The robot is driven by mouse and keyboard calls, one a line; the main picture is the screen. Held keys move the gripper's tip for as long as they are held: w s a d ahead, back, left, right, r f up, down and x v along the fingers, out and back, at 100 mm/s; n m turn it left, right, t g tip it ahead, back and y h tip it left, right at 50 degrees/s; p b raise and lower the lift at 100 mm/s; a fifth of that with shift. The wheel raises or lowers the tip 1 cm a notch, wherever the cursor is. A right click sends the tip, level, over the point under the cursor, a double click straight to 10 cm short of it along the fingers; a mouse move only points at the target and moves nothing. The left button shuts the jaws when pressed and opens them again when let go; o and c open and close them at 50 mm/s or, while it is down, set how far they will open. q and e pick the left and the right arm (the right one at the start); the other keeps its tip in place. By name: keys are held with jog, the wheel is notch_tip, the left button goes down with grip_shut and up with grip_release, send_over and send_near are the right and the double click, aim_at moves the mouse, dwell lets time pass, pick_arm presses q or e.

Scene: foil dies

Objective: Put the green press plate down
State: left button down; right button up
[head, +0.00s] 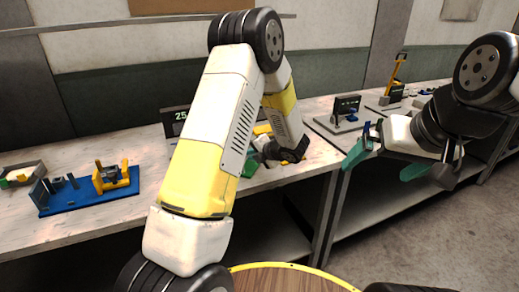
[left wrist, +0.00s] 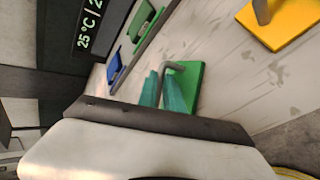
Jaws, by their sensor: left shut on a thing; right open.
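The green press plate (left wrist: 188,84) is a flat green piece with a grey bent handle (left wrist: 176,68). My left gripper (left wrist: 162,92) is shut on it, its teal fingers at the handle. In the head view a green part of the plate (head: 249,166) shows beside my left gripper (head: 262,157), near the bench's front edge; my arm hides most of it. The plate is low over the bench top or touching it; I cannot tell which. My right gripper (head: 385,160) is open and empty, out in front of the right bench.
A yellow plate with a handle (left wrist: 283,22) lies on the bench. A rack beside the display (left wrist: 88,25) has a blue plate (left wrist: 114,68) and a green one (left wrist: 141,20). A blue fixture (head: 92,192) stands on the left bench (head: 60,235). A gap separates the benches.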

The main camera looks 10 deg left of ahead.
pick_arm(q)
jog(key=c, duration=1.5)
grip_release()
jog(key=shift+f, duration=0.1)
jog(key=v, duration=1.2)
jog(key=s+a+r+n+g+h, duration=0.2)
jog(key=s+a+r+n, duration=0.2)
jog(key=s+n, duration=0.45)
jog(key=s+a+r+n+g+h, duration=0.25)
jog(key=s+a+r+n, duration=0.3)
jog(key=n, duration=0.55)
jog(key=s+d+r+n+t+h, duration=0.1)
jog(key=s+d+r+n+h, duration=0.1)
jog(key=s+n, duration=0.4)
jog(key=s+d+r+n+t+h, duration=0.2)
jog(key=s+d+r+n+h, duration=0.1)
jog(key=n, duration=1.2)
jog(key=shift+s+d+r+h, duration=0.3)
jog(key=shift+s+r+h, duration=0.55)
jog(key=shift+s, duration=1.05)
